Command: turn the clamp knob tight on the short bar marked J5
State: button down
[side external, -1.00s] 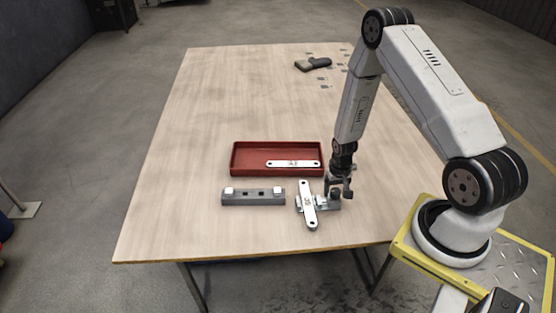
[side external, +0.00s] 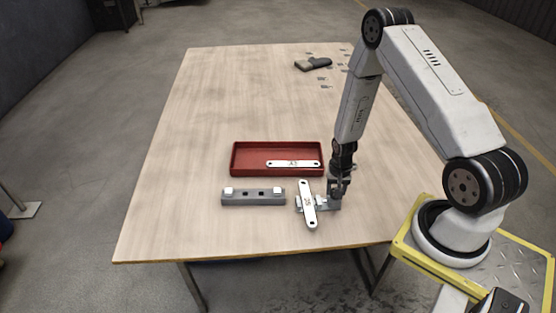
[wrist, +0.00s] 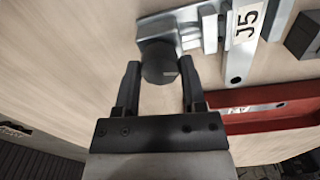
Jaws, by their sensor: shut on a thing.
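The short bar marked J5 (side external: 308,207) sits across the clamp (side external: 328,203), left of my gripper in the side view. Its J5 label also shows in the wrist view (wrist: 246,27), at the upper right. The dark round clamp knob (wrist: 158,62) is in the wrist view, at the near end of the grey metal clamp (wrist: 160,27). My gripper (wrist: 158,75) has a finger on each side of the knob and is shut on it. In the side view my gripper (side external: 338,190) points down at the clamp's right end and hides the knob.
A red tray (side external: 240,172) behind the clamp holds another marked bar (side external: 290,163). A grey block with white pads (side external: 253,198) lies left of the J5 bar. A brush-like tool (side external: 313,65) and several small metal pieces (side external: 324,86) lie at the back. The table's middle is clear.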

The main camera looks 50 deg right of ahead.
jog(key=m, duration=0.7)
jog(key=shift+m, duration=0.4)
jog(key=m, duration=0.3)
jog(key=shift+m, duration=2.1)
jog(key=shift+c, duration=1.2)
grip_release()
jog(key=shift+n, duration=0.3)
